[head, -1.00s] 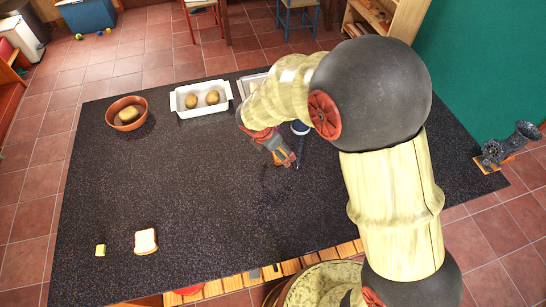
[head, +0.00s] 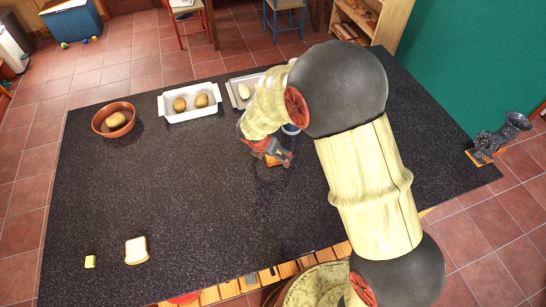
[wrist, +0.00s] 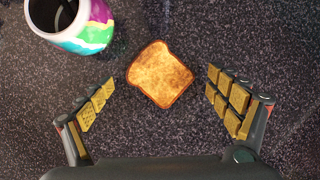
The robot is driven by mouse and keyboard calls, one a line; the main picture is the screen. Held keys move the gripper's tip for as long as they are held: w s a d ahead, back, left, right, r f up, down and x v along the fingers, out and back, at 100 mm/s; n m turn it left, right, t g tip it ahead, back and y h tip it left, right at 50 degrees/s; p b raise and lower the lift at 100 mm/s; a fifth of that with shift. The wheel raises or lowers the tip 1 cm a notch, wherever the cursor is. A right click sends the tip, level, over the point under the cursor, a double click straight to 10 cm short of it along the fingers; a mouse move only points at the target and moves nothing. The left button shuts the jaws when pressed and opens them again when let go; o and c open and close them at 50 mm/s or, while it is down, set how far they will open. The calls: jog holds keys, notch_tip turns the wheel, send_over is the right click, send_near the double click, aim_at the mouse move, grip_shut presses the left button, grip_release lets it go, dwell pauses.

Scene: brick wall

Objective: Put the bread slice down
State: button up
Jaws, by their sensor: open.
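A toasted bread slice (wrist: 160,74) lies flat on the dark speckled countertop (head: 190,190) in the wrist view, between and slightly ahead of my fingertips. In the head view only a brown part of it (head: 274,160) shows beside my gripper (head: 283,160). My gripper, also in the wrist view (wrist: 161,105), is open, with a clear gap on both sides of the slice. A second, pale bread slice (head: 137,250) lies at the front left of the counter.
A colourful mug (wrist: 75,22) stands close by, up and left of the toasted slice. A brown bowl (head: 113,119), a white dish (head: 190,104) and a tray (head: 233,92) stand along the back. A small yellow piece (head: 90,261) lies front left. The counter's middle is clear.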

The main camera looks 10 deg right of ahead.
jog(key=shift+c, duration=1.3)
jog(key=c, duration=0.7)
jog(key=shift+c, duration=0.4)
